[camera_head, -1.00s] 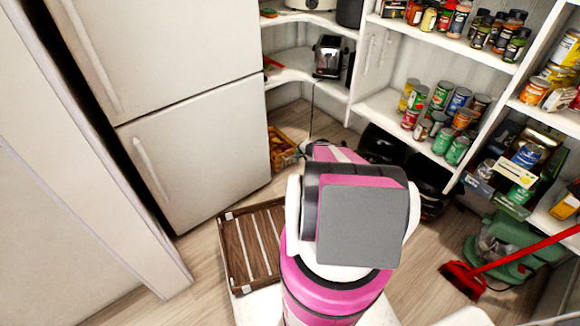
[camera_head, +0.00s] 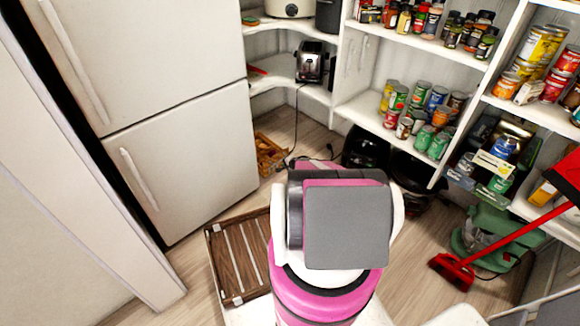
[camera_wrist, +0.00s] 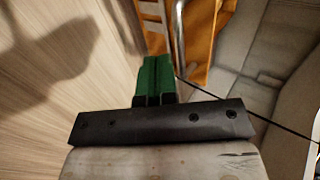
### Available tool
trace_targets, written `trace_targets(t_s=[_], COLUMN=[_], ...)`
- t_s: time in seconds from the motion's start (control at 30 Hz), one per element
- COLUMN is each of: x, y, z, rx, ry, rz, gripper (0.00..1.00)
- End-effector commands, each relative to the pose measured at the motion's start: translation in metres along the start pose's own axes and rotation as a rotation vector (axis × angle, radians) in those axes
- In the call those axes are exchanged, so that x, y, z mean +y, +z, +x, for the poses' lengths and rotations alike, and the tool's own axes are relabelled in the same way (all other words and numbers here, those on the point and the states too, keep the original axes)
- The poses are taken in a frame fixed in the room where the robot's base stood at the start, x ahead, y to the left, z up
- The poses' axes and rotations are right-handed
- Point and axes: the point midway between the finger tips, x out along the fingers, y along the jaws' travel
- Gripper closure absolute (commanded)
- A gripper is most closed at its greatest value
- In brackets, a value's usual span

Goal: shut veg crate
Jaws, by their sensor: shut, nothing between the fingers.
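A small orange-brown wooden crate (camera_head: 268,158) stands on the floor at the back, between the fridge and the corner shelves. Its contents are too small to tell. A dark brown slatted wooden crate (camera_head: 214,262) lies on the floor at lower left, partly hidden by my arm. I cannot tell for certain which is the veg crate. My gripper (camera_wrist: 157,80) shows green fingers, shut and empty, in the wrist view. An orange wooden piece (camera_wrist: 200,35) is just beyond the fingertips to the right; I cannot tell whether they touch. In the head view my arm hides the gripper.
A white fridge (camera_head: 180,130) stands at left. Shelves with cans and a toaster (camera_head: 311,62) line the back and right. A thin black cord (camera_head: 296,125) hangs to the floor near the small crate. A red broom (camera_head: 455,268) and a green machine (camera_head: 490,240) are at right.

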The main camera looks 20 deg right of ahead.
Motion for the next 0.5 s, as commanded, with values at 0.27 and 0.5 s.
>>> trace_targets(t_s=[0.27,0.5], x=[-0.015,-0.016], y=[-0.001,0.000], z=[0.025,0.028], rx=[0.000,0.000], ry=[0.000,0.000], rz=[-0.002,-0.001], gripper=[1.00,1.00])
